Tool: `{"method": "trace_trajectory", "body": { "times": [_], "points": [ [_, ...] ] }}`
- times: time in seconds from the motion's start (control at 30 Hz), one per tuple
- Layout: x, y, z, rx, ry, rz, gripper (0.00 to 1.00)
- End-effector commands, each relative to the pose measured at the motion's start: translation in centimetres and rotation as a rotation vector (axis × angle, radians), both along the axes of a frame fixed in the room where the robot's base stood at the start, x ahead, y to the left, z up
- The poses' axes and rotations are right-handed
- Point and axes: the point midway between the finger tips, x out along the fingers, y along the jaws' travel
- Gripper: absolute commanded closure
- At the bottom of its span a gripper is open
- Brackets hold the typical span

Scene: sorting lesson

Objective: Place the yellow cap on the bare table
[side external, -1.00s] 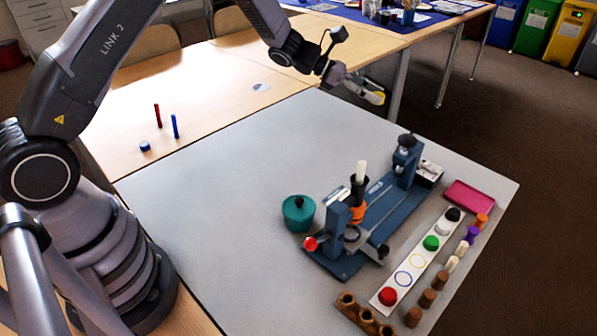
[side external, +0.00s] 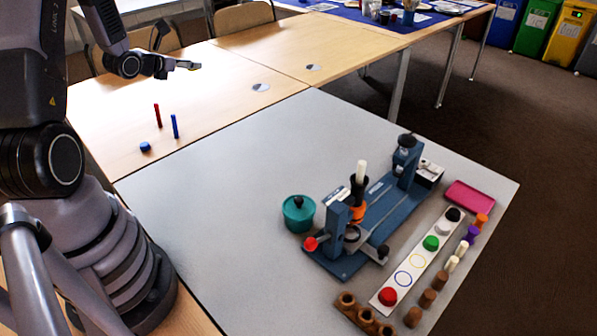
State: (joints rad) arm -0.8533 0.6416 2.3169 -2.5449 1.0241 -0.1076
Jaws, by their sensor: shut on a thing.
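My gripper (side external: 188,65) is at the upper left, above the wooden table (side external: 230,62), and is shut on the yellow cap. The cap is small and mostly hidden by the fingers; only a faint yellow-green tint shows at the tips. The gripper appears to be in the air, above and behind the upright pens. The white strip (side external: 376,302) on the grey mat has a bare yellow ring (side external: 417,261) and a bare blue ring (side external: 403,279).
A red pen (side external: 158,116), a blue pen (side external: 175,127) and a blue cap (side external: 145,147) stand on the wood. A blue fixture (side external: 378,215), teal pot (side external: 299,213), pink tray (side external: 469,197) and wooden holder (side external: 366,314) are on the grey mat (side external: 240,170). Much wood is clear.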

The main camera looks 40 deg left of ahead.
Motion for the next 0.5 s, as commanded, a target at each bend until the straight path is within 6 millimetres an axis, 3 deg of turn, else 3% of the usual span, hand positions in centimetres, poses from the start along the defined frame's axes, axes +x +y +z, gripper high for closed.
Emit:
{"method": "trace_trajectory", "body": {
  "times": [0.17,0.5],
  "points": [
    [-2.9,1.9,-0.3,-0.001,0.000,0.097,0.79],
    [-2.8,1.7,-6.3,-0.004,0.004,0.091,0.79]
  ]
}}
